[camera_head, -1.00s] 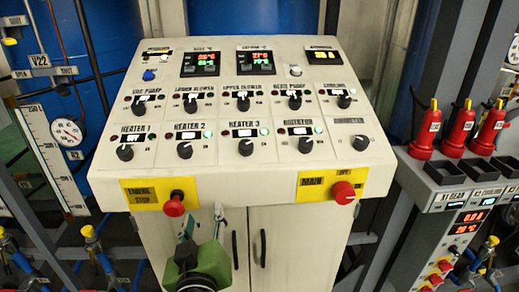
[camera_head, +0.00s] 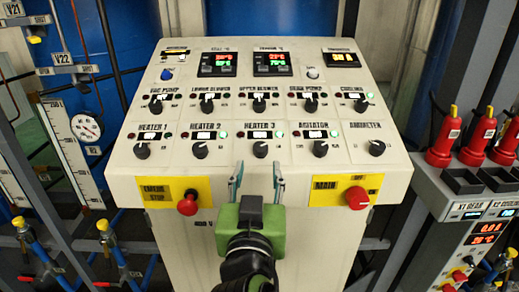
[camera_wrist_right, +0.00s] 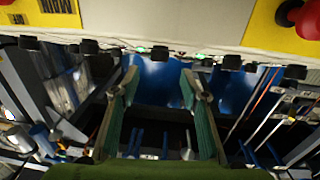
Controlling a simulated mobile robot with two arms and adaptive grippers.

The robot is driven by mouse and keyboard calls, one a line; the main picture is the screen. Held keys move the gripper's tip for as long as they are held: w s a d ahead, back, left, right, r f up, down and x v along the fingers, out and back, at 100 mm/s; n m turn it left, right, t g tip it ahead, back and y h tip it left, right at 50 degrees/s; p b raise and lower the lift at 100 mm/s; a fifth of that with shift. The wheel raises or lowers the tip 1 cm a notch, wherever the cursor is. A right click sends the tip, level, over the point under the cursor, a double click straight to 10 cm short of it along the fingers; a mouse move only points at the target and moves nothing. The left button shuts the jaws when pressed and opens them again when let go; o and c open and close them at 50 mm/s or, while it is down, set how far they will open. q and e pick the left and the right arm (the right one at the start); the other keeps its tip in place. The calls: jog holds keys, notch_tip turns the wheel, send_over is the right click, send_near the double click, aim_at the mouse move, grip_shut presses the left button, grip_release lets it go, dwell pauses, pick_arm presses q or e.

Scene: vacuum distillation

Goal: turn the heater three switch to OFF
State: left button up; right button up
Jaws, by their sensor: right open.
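The heater three switch (camera_head: 260,149) is a black round knob under the HEATER 3 label, in the lower knob row of the sloped white panel. A green lamp (camera_head: 280,134) glows at the upper right of this knob. Its pointer direction is too small to read surely. My right gripper (camera_head: 257,172) is green, open and empty, in front of the panel's lower edge just below this knob, fingers pointing up toward it. In the right wrist view the knob (camera_wrist_right: 160,52) is above and between the open fingertips (camera_wrist_right: 160,82), apart from them. My left gripper is out of view.
Neighbouring knobs are heater 2 (camera_head: 200,149) on the left and agitator (camera_head: 320,148) on the right. A red emergency stop button (camera_head: 188,203) and a red main switch (camera_head: 358,197) stick out on the front edge, either side of my gripper.

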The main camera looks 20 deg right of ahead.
aim_at(260, 152)
jog(key=p+x, duration=0.1)
jog(key=x, duration=0.6)
jog(key=shift+d, duration=0.1)
jog(key=c, duration=1.1)
